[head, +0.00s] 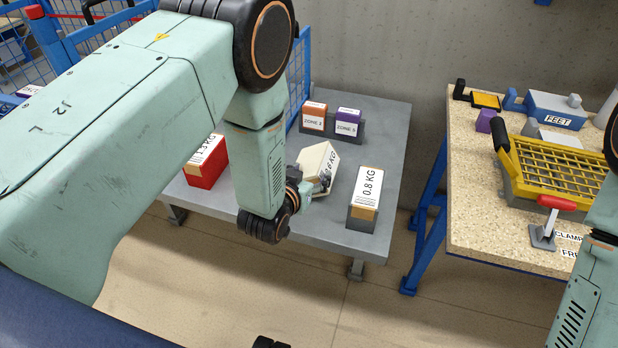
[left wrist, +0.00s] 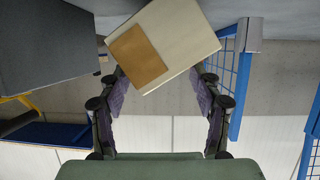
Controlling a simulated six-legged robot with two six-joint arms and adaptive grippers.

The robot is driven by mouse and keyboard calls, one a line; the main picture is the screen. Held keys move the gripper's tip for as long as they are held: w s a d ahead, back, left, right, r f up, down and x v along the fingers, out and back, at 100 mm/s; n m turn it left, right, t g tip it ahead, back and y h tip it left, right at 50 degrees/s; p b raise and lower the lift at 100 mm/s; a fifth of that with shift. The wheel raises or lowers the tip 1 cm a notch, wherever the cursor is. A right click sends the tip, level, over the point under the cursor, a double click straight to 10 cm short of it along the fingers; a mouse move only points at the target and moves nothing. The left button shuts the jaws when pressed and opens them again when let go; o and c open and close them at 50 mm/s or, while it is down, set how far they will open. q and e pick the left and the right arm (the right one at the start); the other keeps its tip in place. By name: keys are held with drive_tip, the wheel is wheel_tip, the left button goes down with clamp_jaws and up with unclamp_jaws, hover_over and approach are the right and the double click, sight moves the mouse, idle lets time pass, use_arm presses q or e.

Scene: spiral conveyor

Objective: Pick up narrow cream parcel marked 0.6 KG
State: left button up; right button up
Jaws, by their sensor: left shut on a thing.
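The narrow cream parcel (head: 318,163) is at the middle of the grey table in the head view, tilted, its "KG" label partly showing. My left gripper (head: 322,186) reaches it from the front left and is shut on it. In the left wrist view the cream parcel (left wrist: 186,40), with a tan patch, sits slanted at the tips of the left gripper's fingers (left wrist: 160,82). The head view does not show clearly whether its base touches the table. My right arm shows at the right edge, but its gripper is out of view.
The grey table (head: 385,125) also bears a red 1.2 KG parcel (head: 203,172), a 0.8 KG parcel (head: 366,190) in a grey holder, and orange (head: 314,112) and purple (head: 347,116) zone blocks behind. A chipboard bench (head: 478,215) with a yellow rack (head: 565,170) stands right.

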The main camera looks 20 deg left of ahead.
use_arm(q)
wheel_tip(320, 180, up, 8)
drive_tip(key=p, duration=0.2)
drive_tip(key=shift+s+r+p, duration=0.1)
drive_tip(key=shift+r+p, duration=0.15)
drive_tip(key=shift+p, duration=0.05)
clamp_jaws()
drive_tip(key=shift+c, duration=0.3)
unclamp_jaws()
drive_tip(key=o, duration=1.7)
